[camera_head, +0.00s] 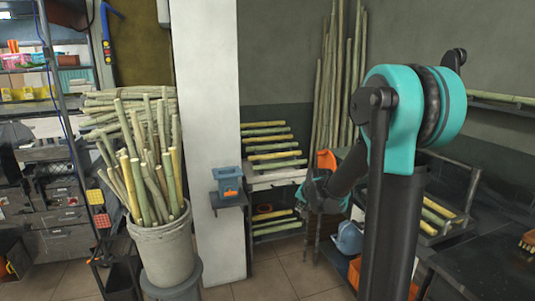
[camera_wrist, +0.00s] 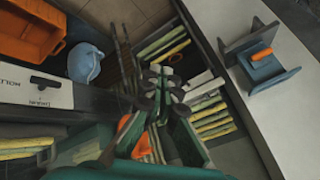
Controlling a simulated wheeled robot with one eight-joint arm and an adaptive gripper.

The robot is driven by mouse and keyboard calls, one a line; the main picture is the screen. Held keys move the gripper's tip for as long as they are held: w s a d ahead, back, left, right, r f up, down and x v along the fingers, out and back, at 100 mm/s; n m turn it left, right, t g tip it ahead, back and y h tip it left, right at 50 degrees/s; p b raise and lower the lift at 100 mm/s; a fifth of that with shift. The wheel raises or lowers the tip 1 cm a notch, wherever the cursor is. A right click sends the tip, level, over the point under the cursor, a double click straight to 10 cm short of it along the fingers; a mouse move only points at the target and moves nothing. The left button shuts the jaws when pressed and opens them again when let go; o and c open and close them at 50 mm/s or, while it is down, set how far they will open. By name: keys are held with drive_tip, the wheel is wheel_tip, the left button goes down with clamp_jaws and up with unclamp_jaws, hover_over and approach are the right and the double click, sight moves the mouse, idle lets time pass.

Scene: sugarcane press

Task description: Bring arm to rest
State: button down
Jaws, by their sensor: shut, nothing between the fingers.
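My arm rises at the right of the head view, with a teal joint and dark links bent down toward the left. My gripper shows in the middle of the wrist view (camera_wrist: 160,78), its dark fingers together with nothing held between them. In the head view the wrist end hangs in front of the shelves of cane, and the fingers are too small and dark to make out there.
A white pillar (camera_head: 207,130) carries a blue holder (camera_head: 228,187). A grey bucket of cane (camera_head: 163,250) stands on a stool at left. Racks of cane (camera_head: 272,156) stand behind my arm. A blue helmet (camera_head: 348,238) and an orange crate (camera_wrist: 28,28) are nearby.

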drive_tip(key=s+d+f+n+g, duration=0.1)
drive_tip(key=s+d+f+n, duration=0.1)
drive_tip(key=s, duration=0.8)
drive_tip(key=s+d+f+n+g+h, duration=0.1)
drive_tip(key=s+d+f+n, duration=0.1)
drive_tip(key=s, duration=0.8)
drive_tip(key=s+d+f+n+g, duration=0.1)
drive_tip(key=s+d+f+n, duration=0.1)
drive_tip(key=s, duration=0.9)
drive_tip(key=shift+f+h, duration=0.2)
drive_tip(key=shift+h, duration=0.1)
drive_tip(key=shift+s, duration=0.1)
